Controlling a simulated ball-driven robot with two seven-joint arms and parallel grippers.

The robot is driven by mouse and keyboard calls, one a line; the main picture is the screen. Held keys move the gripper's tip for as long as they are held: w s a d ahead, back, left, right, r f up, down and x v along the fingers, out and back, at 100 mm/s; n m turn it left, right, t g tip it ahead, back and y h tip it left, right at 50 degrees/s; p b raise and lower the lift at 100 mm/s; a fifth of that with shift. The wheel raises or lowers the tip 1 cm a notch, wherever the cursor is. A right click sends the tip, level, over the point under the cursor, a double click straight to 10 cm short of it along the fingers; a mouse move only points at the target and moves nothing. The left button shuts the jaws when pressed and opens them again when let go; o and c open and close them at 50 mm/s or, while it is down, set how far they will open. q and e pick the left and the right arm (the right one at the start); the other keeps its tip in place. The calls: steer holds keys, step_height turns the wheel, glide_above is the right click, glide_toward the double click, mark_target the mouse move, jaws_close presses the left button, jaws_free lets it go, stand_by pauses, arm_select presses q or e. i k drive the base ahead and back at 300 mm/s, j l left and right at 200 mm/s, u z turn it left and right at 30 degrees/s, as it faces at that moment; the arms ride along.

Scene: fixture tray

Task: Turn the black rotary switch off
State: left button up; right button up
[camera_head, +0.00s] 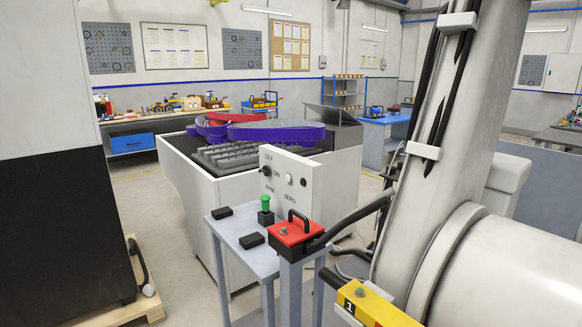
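The black rotary switch (266,171) is a small dark knob on the left part of an upright white control panel (308,199). The word OFF is printed above the knob and ON to its right. The knob is too small to tell which way it points. ARM and ZERO are printed lower on the panel, and a light round button (289,179) and a small dark knob (303,182) sit to the right. Neither of my grippers is in view, and nothing touches the switch.
In front of the panel, a small grey table (232,228) holds black blocks (252,240) and a green-topped button (265,204). A red box with a black handle (292,233) stands close by. A large pale machine arm (452,130) with cables fills the right.

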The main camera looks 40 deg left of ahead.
mark_target(264, 171)
steer(key=i+j+z, duration=0.2)
steer(key=j, duration=0.75)
steer(key=i+j+z, duration=0.15)
steer(key=j, duration=0.8)
steer(key=j+z, duration=0.2)
steer(key=j, duration=0.8)
